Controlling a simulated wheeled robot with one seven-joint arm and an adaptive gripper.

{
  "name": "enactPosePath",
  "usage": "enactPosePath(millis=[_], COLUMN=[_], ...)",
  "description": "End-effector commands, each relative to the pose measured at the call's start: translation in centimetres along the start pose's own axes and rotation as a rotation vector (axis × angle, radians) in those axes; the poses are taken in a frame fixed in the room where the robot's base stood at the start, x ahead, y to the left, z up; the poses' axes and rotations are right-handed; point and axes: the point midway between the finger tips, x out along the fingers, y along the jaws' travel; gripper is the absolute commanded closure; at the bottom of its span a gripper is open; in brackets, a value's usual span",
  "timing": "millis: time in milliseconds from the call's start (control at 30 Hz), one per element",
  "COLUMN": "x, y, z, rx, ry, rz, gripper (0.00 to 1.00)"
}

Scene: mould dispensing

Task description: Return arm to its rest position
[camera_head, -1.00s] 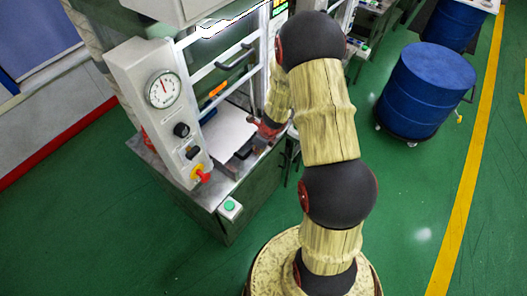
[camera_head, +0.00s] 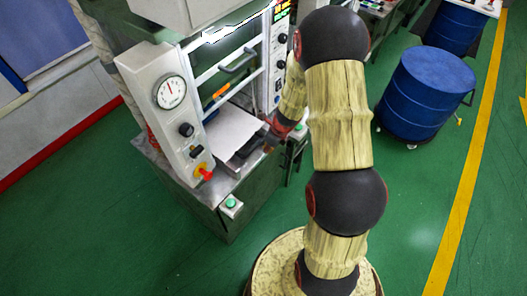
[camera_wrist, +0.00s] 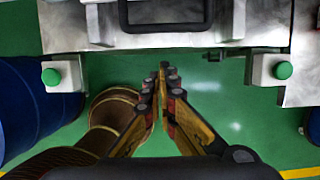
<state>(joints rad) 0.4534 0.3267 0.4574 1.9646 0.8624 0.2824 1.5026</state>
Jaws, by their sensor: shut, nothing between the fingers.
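My gripper (camera_wrist: 164,80) is shut and empty in the wrist view, its fingertips together over the green floor just off the press's front edge. In the head view its dark and red end (camera_head: 278,130) is partly hidden at the front right of the press (camera_head: 250,190). My arm stands bent in front of the press's right side. A light flat plate (camera_head: 232,128) lies on the press bed behind the gripper. A dark handle (camera_wrist: 165,26) shows at the top of the wrist view.
Green buttons sit at the press's front left (camera_wrist: 51,76) and front right (camera_wrist: 283,70). A control panel with a gauge (camera_head: 171,92) stands at the left. A blue drum (camera_head: 425,95) stands on the right. Open green floor lies between the drum and the press.

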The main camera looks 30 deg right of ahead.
Motion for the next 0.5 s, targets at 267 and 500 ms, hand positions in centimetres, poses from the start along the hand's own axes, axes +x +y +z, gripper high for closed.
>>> enactPosePath(millis=[267,500], x=[-4.5,-5.4], y=[0.0,0.1], z=[-0.1,-0.1], rx=[0.001,0.000], ry=[0.001,0.002], rz=[0.001,0.002], gripper=[1.00,1.00])
